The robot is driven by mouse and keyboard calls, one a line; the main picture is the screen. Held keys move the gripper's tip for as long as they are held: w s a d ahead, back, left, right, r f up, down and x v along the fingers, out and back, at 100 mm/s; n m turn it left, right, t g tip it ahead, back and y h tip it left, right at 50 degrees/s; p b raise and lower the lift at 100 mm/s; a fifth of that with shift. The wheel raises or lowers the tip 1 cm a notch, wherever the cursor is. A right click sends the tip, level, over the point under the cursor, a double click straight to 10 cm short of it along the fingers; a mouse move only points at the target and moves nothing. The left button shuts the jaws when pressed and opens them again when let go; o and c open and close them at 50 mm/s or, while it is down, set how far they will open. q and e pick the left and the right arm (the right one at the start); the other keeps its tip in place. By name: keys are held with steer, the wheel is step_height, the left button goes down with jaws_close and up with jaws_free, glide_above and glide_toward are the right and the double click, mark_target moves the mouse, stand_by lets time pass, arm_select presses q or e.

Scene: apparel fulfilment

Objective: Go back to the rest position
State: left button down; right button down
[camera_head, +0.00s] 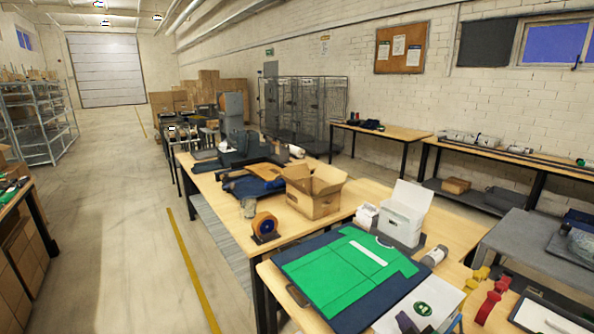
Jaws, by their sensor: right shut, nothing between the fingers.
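Only a small dark tip of my right gripper (408,323) shows at the bottom edge, over the white sheet with a green round logo (423,308). It looks shut and empty. My left gripper is not in view. A green garment (345,269) with a white strip lies flat on a dark blue cloth or mat on the near table (290,305).
An open cardboard box (313,193), a white box (404,214) and a tape dispenser (265,228) stand behind the garment. Red (488,306) and yellow (472,283) items and a clipboard (548,316) lie at the right. The aisle floor (120,220) at left is clear.

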steer(key=s+f+m+g+y, duration=0.1)
steer(key=s+f+m+g, duration=0.7)
steer(key=s+f, duration=0.9)
steer(key=s+f+n+g+b, duration=0.2)
steer(key=s+f+g+b, duration=0.15)
steer(key=f, duration=2.05)
steer(key=s+d+f, duration=0.3)
steer(key=s+f, duration=1.1)
steer(key=s, duration=0.2)
steer(key=shift+s+f+g+b, duration=0.3)
steer(key=shift+f+g+b, duration=0.05)
steer(key=shift+b, duration=0.05)
steer(key=shift+d, duration=0.1)
